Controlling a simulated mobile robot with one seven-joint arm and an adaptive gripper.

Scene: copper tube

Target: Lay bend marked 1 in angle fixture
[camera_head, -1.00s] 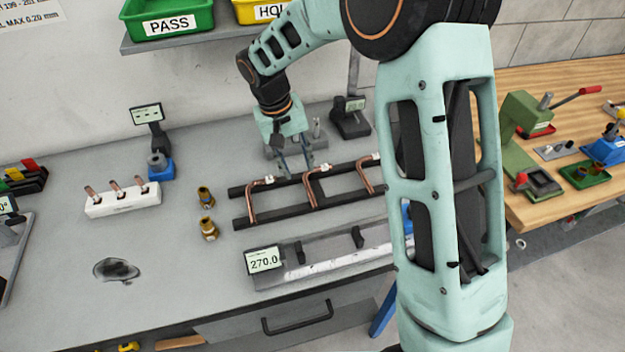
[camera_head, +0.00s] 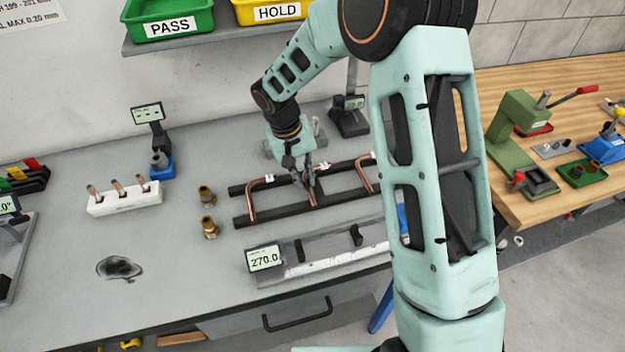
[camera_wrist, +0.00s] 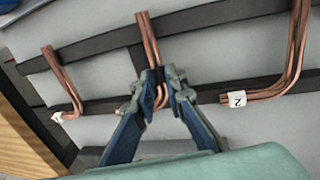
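Three copper bends lie across a black rack (camera_head: 242,222). The left bend (camera_head: 251,203) carries a tag reading 2 in the wrist view (camera_wrist: 237,98). The middle bend (camera_head: 312,197) lies at my gripper; its tag is hidden. The right bend (camera_head: 364,180) has a tag whose mark I cannot read. My gripper (camera_head: 308,183) points down at the middle bend. In the wrist view its fingers (camera_wrist: 161,78) stand apart on either side of the middle bend (camera_wrist: 147,40), which still lies on the rack. A partly visible device with a degree display (camera_head: 8,204), possibly the angle fixture, stands at the far left.
A long gauge reading 270.0 (camera_head: 265,257) lies in front of the rack. Two brass fittings (camera_head: 208,227) stand left of it. A white block with copper stubs (camera_head: 125,203) and a dark smudge (camera_head: 119,267) lie farther left. The left front bench is mostly clear.

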